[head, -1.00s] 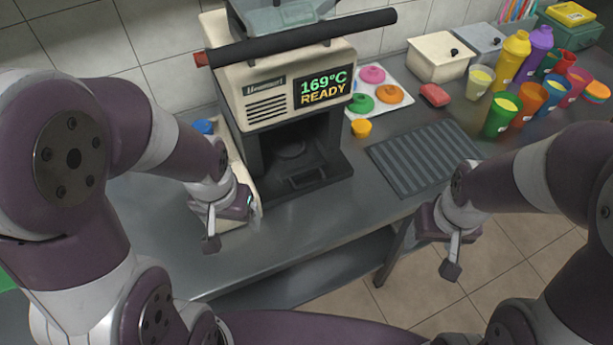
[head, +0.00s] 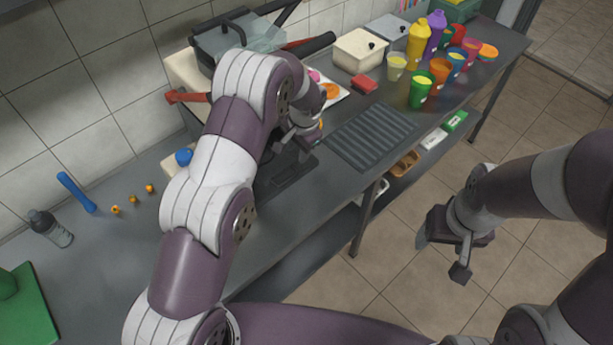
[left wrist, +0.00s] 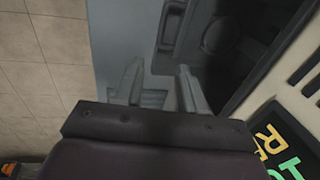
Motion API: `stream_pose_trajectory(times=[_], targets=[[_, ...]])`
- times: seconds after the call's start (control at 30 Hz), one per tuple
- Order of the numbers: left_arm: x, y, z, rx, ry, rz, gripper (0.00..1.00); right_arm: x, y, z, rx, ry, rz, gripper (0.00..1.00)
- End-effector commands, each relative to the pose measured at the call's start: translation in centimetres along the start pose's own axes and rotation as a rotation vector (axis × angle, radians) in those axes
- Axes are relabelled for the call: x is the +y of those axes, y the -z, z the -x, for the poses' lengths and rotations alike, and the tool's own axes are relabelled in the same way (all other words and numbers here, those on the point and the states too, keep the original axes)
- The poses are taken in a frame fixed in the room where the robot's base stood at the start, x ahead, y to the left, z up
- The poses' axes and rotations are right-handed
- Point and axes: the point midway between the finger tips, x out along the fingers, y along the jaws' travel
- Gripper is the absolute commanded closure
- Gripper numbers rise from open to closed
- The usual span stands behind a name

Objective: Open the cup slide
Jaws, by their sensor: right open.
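The press (head: 185,70) is cream and dark, and my left arm hides most of its front. Its dark base (head: 285,190) shows below my left forearm. In the left wrist view, the dark bay of the press (left wrist: 240,35) has a round plate, and the cup slide's handle (left wrist: 170,28) is a dark bar at its outer edge. My left gripper (head: 306,140) is in front of the press. Its two fingers (left wrist: 160,85) are apart with nothing between them, close to the handle but not visibly around it. My right gripper (head: 460,255) is open and empty, over the floor.
A ridged dark mat (head: 372,135) lies right of the press. Cups, bottles and a cream box (head: 360,50) stand at the back right. A blue stick (head: 76,192), a grey bottle (head: 50,228) and a green board (head: 22,305) are at the left.

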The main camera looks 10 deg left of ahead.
Motion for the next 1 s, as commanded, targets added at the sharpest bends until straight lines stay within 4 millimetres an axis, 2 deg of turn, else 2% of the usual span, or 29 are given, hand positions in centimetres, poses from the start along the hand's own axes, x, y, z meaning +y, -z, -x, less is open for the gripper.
stream_pose_trajectory(times=[0.17,0.4,0.5,0.7,0.97,1.0], targets=[[0.2,-0.6,-3.0,-0.018,-0.008,-0.015,0.61,0.0,0.2,1.1,0.001,0.000,0.000,0.31],[0.3,-0.7,-9.3,-0.016,-0.008,-0.012,0.61,0.0,0.4,3.0,0.001,0.000,0.000,0.31],[0.3,-0.6,-11.1,-0.014,-0.006,-0.012,0.61,0.0,0.4,3.3,0.001,0.000,0.000,0.31],[0.3,-0.7,-12.6,-0.013,-0.006,-0.012,0.61,0.0,0.5,3.5,0.001,0.000,0.000,0.31],[0.3,-0.7,-12.8,-0.013,-0.006,-0.011,0.61,0.0,0.5,3.4,0.001,0.000,0.000,0.31],[0.3,-0.7,-12.8,-0.013,-0.006,-0.011,0.74,0.0,0.5,3.4,0.001,0.000,0.000,0.31]])
